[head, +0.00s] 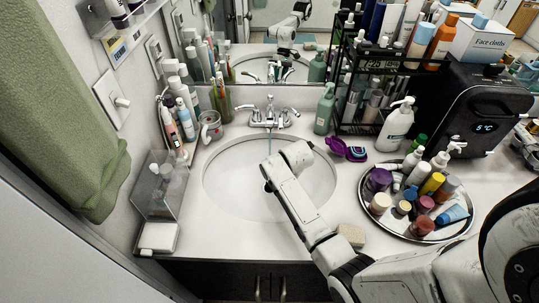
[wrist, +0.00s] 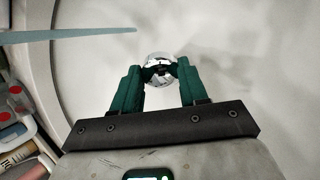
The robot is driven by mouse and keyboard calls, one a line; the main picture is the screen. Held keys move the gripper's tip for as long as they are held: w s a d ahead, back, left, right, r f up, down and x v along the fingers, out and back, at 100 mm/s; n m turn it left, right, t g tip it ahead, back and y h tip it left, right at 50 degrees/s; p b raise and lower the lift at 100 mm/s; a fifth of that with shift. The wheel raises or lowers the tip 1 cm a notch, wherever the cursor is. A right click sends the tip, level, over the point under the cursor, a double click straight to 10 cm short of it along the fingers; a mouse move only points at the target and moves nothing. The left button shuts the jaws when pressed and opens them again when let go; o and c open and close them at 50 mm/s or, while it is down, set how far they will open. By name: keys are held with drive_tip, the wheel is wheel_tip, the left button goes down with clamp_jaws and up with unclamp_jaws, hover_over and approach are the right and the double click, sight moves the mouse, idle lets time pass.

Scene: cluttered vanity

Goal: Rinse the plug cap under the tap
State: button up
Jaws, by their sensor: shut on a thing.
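In the wrist view, my gripper (wrist: 160,76) has its dark green fingers shut on a shiny, round chrome plug cap (wrist: 157,60). The cap is over the pale basin. A bluish water stream (wrist: 70,35) crosses the upper left of that view and ends a little left of the cap; I see a gap between them there. In the head view, the chrome tap (head: 269,115) stands behind the white sink basin (head: 225,175), and water (head: 269,144) runs from its spout. My arm reaches over the basin; it hides the fingers and cap in this view.
A round tray (head: 458,228) crowded with bottles and jars stands right of the basin. A soap bar (head: 352,235) lies at the front right edge. A clear mug (head: 210,127) stands left of the tap. A purple item (head: 337,146) lies right of it.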

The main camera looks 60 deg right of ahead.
drive_tip(key=shift+s+a+r+p, duration=0.65)
drive_tip(key=shift+s+a+r, duration=0.1)
drive_tip(key=shift+s+r, duration=0.15)
drive_tip(key=shift+s+a+r+p, duration=0.7)
drive_tip(key=shift+s+r, duration=0.1)
drive_tip(key=shift+r, duration=0.15)
drive_tip(key=shift+r, duration=0.1)
